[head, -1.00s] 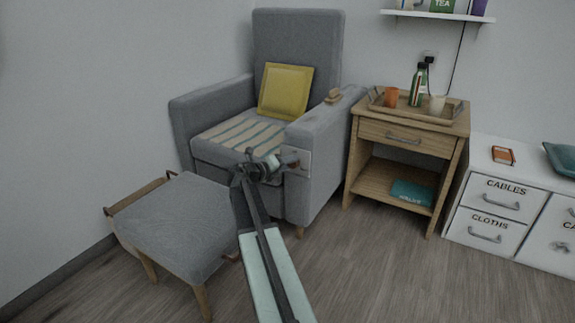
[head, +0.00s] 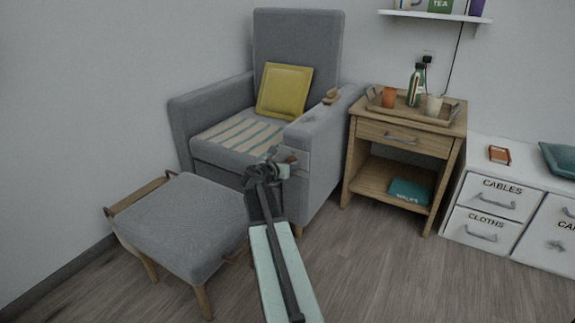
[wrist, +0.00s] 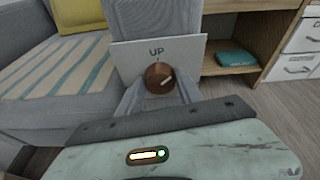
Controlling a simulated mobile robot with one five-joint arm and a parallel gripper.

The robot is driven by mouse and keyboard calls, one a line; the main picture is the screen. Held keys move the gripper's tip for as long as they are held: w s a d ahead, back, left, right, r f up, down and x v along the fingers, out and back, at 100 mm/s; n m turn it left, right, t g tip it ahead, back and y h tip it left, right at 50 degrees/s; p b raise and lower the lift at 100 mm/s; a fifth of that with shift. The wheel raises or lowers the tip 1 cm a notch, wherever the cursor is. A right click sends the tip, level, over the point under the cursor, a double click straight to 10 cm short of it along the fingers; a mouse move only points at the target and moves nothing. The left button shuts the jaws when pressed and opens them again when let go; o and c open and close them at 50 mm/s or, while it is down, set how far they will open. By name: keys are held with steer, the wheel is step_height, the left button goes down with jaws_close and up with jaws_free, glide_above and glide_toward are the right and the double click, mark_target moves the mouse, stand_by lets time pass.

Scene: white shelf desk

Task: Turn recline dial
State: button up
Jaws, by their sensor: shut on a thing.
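The recline dial (wrist: 159,79) is a round brown knob with a pale pointer mark. It sits on a light panel (wrist: 128,60) at the front of the chair's arm, below the word "UP". The mark slants toward the upper right in the wrist view. My gripper (wrist: 160,88) is shut on the dial, with one finger on each side of it. In the head view my gripper (head: 284,161) is at the front of the grey armchair's (head: 322,137) right armrest, and it hides much of the panel.
A grey footstool (head: 185,225) stands front left of the chair. A wooden side table (head: 395,190) with a tray is to the right, then white drawers (head: 497,193). The floor at front right is clear.

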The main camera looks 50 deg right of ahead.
steer(key=shift+s+d+f+m+t+b, duration=0.15)
steer(key=shift+m+t+b, duration=0.6)
steer(key=shift+m, duration=0.8)
steer(key=shift+s+f+m+t+b, duration=0.15)
steer(key=shift+m+t+b, duration=0.6)
steer(key=shift+m, duration=0.75)
steer(key=shift+s+d+m+t+b, duration=0.15)
steer(key=shift+m+t+b, duration=0.6)
steer(key=shift+m, duration=0.8)
steer(key=shift+s, duration=0.1)
steer(key=o, duration=1.4)
steer(key=shift+a+r, duration=0.1)
steer(key=shift+c, duration=0.2)
steer(key=v, duration=0.7)
steer(key=shift+a+p, duration=0.35)
steer(key=shift+p, duration=0.1)
